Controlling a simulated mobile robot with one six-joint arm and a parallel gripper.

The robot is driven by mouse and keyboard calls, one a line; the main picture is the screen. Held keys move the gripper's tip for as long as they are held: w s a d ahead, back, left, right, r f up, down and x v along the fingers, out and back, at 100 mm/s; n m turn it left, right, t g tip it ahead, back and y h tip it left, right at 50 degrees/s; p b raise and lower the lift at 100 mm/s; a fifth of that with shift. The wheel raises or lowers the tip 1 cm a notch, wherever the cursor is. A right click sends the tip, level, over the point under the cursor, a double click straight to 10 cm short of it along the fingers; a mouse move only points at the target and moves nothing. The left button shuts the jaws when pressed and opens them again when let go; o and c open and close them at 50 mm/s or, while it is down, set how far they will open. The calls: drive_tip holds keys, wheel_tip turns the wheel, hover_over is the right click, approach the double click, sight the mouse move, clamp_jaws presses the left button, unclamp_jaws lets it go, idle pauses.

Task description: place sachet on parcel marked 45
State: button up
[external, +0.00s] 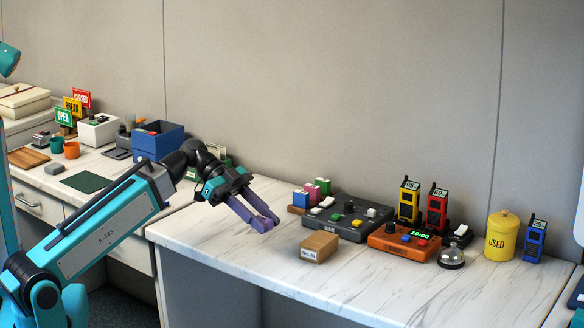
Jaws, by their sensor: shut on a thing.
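My gripper (267,226) has long purple fingers and hangs over the left part of the marble counter. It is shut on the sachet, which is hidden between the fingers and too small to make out. A small brown cardboard parcel (319,245) lies on the counter to the right of the fingertips, a short way apart from them. It has a white label on its front side; the number on it is too small to read. Nothing shows on top of the parcel.
Behind the parcel stand a dark control box (347,222) and an orange one (403,242). A bell (452,257), a yellow USED canister (502,238) and several radios stand to the right. The counter (400,290) is clear in front. A blue bin (158,142) is behind my arm.

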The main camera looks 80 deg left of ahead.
drive_tip(key=shift+w+a+r+p, duration=0.1)
drive_tip(key=shift+w+p, duration=0.3)
drive_tip(key=shift+p, duration=2)
drive_tip(key=shift+w+a+r+p, duration=0.1)
drive_tip(key=shift+w+p, duration=0.25)
drive_tip(key=shift+p, duration=2.05)
drive_tip(key=p, duration=0.8)
drive_tip(key=shift+d+f, duration=0.15)
drive_tip(key=shift+f, duration=0.1)
drive_tip(key=shift+w, duration=0.1)
drive_tip(key=p, duration=0.3)
hover_over(319, 239)
drive_tip(key=shift+d+f, duration=0.1)
drive_tip(key=shift+f, duration=0.65)
drive_tip(key=shift+f, duration=0.1)
drive_tip(key=shift+f+p, duration=0.5)
drive_tip(key=shift+f, duration=1.2)
drive_tip(key=shift+f, duration=0.15)
drive_tip(key=o, duration=1)
